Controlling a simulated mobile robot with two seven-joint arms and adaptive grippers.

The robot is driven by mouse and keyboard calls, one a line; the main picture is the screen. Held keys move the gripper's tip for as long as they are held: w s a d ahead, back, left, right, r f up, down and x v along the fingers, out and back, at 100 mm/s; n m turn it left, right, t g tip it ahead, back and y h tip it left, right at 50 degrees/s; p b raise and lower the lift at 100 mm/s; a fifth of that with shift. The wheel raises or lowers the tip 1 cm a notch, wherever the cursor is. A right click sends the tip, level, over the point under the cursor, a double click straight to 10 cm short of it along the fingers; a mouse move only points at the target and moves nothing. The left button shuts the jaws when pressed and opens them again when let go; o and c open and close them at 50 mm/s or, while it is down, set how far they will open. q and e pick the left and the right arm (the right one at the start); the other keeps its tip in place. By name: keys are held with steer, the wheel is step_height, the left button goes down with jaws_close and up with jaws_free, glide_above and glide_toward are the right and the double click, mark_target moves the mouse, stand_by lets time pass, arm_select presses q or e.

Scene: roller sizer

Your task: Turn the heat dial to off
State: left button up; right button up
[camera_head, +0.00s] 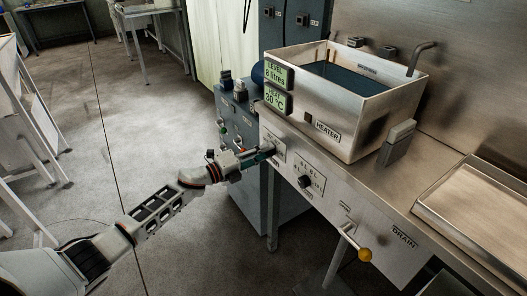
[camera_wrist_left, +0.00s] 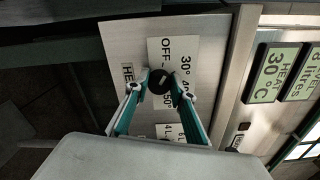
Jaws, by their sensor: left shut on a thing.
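The dark round heat dial (camera_wrist_left: 160,81) is on a steel front panel, beside a label plate (camera_wrist_left: 186,54) marked OFF, 30° and further temperatures. My left gripper (camera_wrist_left: 160,83) has its two teal-edged fingers closed on either side of the dial. In the head view the left gripper (camera_head: 264,153) meets the panel at its left end and hides the dial. I cannot tell exactly where the dial's mark points. The heat display (camera_wrist_left: 267,76) reads 30 °C in the wrist view. My right gripper is not in view.
A second dial (camera_head: 305,181) sits to the right on the same panel. Below it a yellow-knobbed lever (camera_head: 365,255) juts out. The steel heater tank (camera_head: 335,128) stands above. A grey-blue cabinet (camera_head: 240,118) is just behind the gripper. The floor at left is open.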

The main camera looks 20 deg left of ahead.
arm_select(q)
steer(key=shift+n+p, duration=0.5)
steer(key=shift+n, duration=1)
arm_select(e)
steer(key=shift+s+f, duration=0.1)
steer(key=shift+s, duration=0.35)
arm_select(q)
steer(key=shift+f, duration=0.1)
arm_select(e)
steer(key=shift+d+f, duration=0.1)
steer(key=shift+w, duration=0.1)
arm_select(q)
steer(key=o, duration=1.1)
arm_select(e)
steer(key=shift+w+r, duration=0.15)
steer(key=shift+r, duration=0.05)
arm_select(q)
steer(key=shift+s, duration=0.1)
steer(key=v, duration=1.2)
